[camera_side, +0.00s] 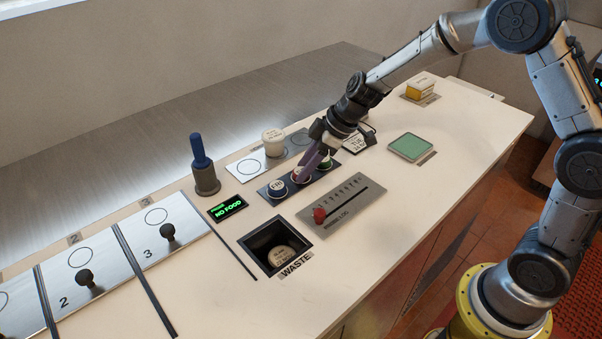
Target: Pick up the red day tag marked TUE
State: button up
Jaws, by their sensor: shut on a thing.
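A dark holder (264,193) carries a row of round day tags. The blue tag (277,187) is at its left end and reads what looks like FRI. The red tag (296,176) is in the middle, partly hidden by a finger; its lettering is too small to read. A green tag (326,163) is at the right end. My gripper (303,172) reaches down from the upper right and is shut on the red tag, which is still at its place in the row.
A white lidded pot (273,142) stands on a plate behind the holder. A blue-handled tool (201,150) stands upright at left. In front are a slider panel with a red knob (319,215) and the square waste opening (247,244). A green pad (410,147) lies to the right.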

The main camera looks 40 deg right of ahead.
grip_shut()
